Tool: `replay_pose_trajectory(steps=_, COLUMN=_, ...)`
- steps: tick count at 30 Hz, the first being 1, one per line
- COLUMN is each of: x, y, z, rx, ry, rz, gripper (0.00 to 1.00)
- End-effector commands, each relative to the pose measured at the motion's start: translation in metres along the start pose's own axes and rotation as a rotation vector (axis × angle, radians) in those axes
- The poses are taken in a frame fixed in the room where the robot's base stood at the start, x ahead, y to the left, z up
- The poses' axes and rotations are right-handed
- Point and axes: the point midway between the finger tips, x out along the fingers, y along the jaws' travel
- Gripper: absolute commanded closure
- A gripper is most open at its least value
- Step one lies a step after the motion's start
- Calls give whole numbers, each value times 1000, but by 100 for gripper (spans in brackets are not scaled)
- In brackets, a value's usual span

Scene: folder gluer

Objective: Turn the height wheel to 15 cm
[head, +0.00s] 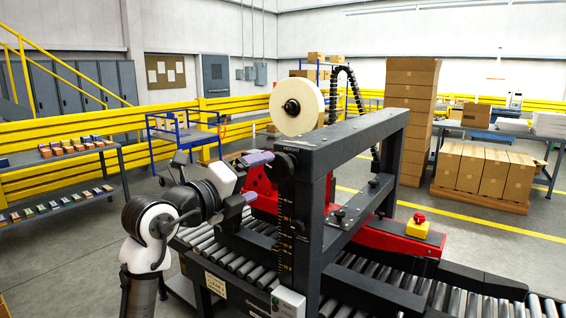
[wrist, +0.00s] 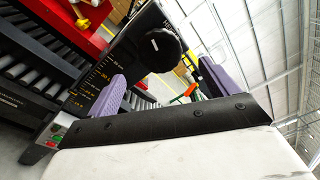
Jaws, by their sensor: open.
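The height wheel (head: 280,167) is a dark round knob near the top of the gluer's near post, under a "HEIGHT" label. In the wrist view the wheel (wrist: 152,50) is black with a short white mark on its face. A dark scale (head: 286,230) with orange marks runs down the post below it and also shows in the wrist view (wrist: 92,85); I cannot make out which value is set. My gripper (head: 248,180) has two purple fingers, spread apart and empty, just left of the post. In the wrist view the wheel lies beyond and between the fingertips (wrist: 165,72), seemingly apart from them.
The black gluer frame (head: 345,140) spans a roller conveyor (head: 245,262). A tape roll (head: 297,106) sits above it. A red emergency button on a yellow box (head: 418,226) is to the right.

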Motion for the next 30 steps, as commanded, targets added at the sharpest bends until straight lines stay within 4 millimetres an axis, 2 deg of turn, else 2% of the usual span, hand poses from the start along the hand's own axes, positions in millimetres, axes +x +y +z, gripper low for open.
replay_pose_trajectory(steps=6, x=48, y=-4, z=2, rx=-3, ry=2, rz=1, gripper=14)
replay_pose_trajectory(steps=12, x=80, y=-3, z=1, rx=-3, ry=0, rz=-1, gripper=14)
replay_pose_trajectory(steps=18, x=92, y=-1, z=1, rx=-2, ry=-2, rz=0, gripper=14)
replay_pose_trajectory(steps=26, x=94, y=0, z=0, rx=-1, ry=-3, rz=-1, gripper=14)
replay_pose_trajectory(steps=30, x=94, y=0, z=0, rx=-2, ry=-3, rz=-1, gripper=30)
